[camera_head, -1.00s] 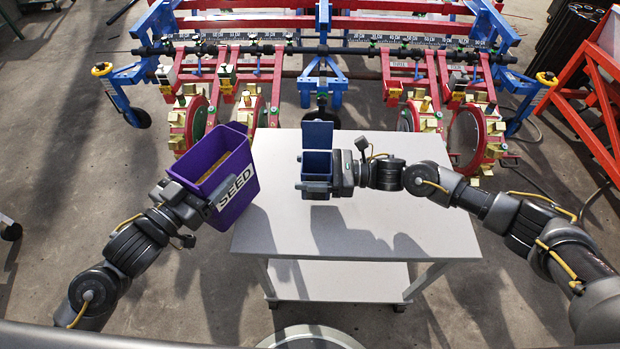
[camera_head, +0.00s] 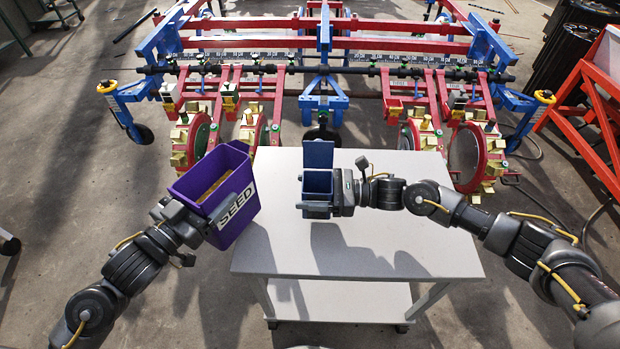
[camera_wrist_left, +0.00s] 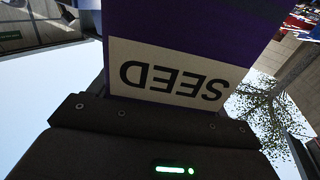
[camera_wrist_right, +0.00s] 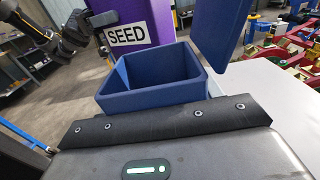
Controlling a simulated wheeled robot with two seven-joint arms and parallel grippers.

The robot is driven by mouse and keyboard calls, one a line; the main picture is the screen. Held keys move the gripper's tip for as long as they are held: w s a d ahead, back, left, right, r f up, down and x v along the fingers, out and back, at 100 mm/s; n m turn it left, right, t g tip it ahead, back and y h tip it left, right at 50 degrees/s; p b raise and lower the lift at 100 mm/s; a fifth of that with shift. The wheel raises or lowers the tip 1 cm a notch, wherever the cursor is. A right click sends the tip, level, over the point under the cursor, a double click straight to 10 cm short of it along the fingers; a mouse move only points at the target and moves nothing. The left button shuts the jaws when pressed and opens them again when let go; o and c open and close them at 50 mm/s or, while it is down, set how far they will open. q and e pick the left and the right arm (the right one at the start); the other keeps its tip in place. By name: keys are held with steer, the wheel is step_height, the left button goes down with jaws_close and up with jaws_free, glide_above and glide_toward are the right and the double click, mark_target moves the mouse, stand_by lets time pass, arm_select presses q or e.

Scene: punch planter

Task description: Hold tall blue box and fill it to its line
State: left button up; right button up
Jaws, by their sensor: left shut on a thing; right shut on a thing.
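The tall blue box (camera_head: 318,184) has a raised back panel and an open top. My right gripper (camera_head: 322,208) is shut on it, above the white table. In the right wrist view the box (camera_wrist_right: 155,82) looks empty where its inside shows; its floor and any line are hidden. A purple bin marked SEED (camera_head: 237,210) is in my left gripper (camera_head: 192,208), left of the table and tilted slightly. Tan seed (camera_head: 215,187) shows inside it. The bin is apart from the blue box. The left wrist view shows its SEED label (camera_wrist_left: 175,78) close up.
The white table (camera_head: 350,250) has bare room in front of and right of the box. A red and blue planter machine (camera_head: 325,85) stands behind the table. A red-orange frame (camera_head: 590,110) stands at the right.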

steer(key=shift+f, duration=0.3)
steer(key=shift+f, duration=1)
steer(key=shift+f, duration=0.2)
steer(key=o, duration=1.1)
steer(key=c, duration=1.3)
